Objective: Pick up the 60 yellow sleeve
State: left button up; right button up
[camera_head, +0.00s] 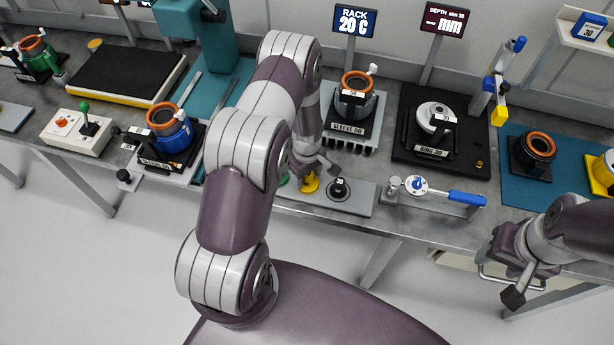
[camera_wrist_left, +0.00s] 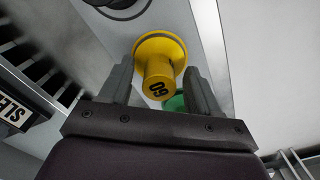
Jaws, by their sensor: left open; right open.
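The yellow sleeve (camera_wrist_left: 160,65) has a wide flange and a narrower round end marked 60. In the left wrist view it stands on a light grey plate (camera_wrist_left: 205,35), between the two fingers of my left gripper (camera_wrist_left: 160,90). The fingers are apart, one on each side of it, and do not visibly close on it. In the head view the yellow sleeve (camera_head: 309,184) is partly hidden by my left gripper (camera_head: 318,168). My right gripper (camera_head: 497,283) is at the right, in front of the bench edge and away from the sleeve; its fingers are hard to make out.
A green piece (camera_wrist_left: 176,103) is close to the yellow sleeve, partly behind a finger. A black piece marked 30 (camera_head: 339,188) stands on the same plate, to the right. A blue-handled gauge (camera_head: 440,192) lies further right. A rack marked SLEEVE 50 (camera_head: 350,128) is behind.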

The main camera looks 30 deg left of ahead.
pick_arm(q)
jog(key=shift+d, duration=0.1)
jog(key=c, duration=0.5)
grip_shut()
